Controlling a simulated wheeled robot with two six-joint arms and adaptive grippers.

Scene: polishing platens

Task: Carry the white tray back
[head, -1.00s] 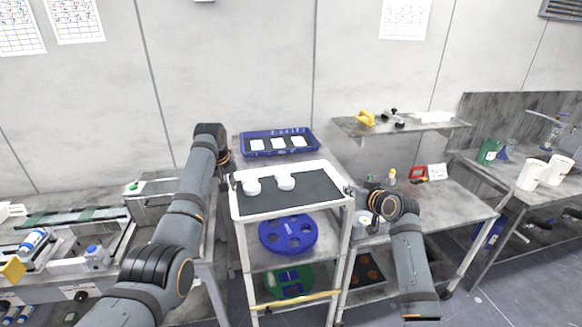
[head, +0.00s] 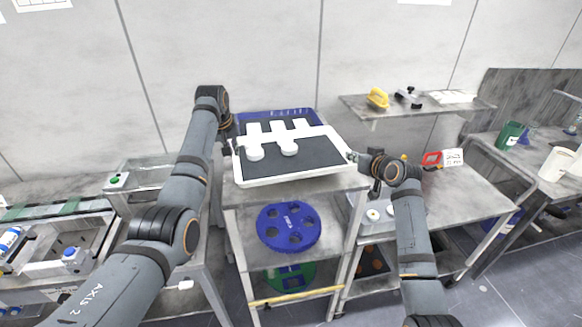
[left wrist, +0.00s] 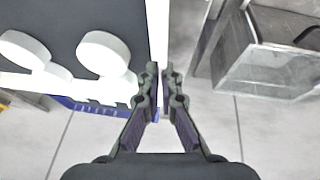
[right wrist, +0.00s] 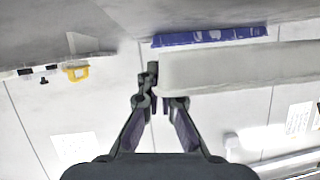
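The white tray (head: 318,173), with a dark inner mat, is level at the cart's top, overlapping the view of a blue tray behind. Two white round pieces (head: 255,152) (head: 289,148) stand on its mat. My left gripper (head: 233,147) is shut on the tray's left rim; the left wrist view shows the rim (left wrist: 156,25) between the fingers (left wrist: 160,72). My right gripper (head: 354,157) is at the right rim; the right wrist view shows its fingers (right wrist: 163,85) on both sides of the tray wall (right wrist: 215,75). I cannot tell whether the tray touches the cart top.
The blue tray (head: 305,113) with white squares is close behind. The cart (head: 300,190) has a blue disc (head: 288,226) and a green disc (head: 290,277) on its lower shelves. A wall shelf (head: 420,108) and a bench (head: 460,195) are on the right.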

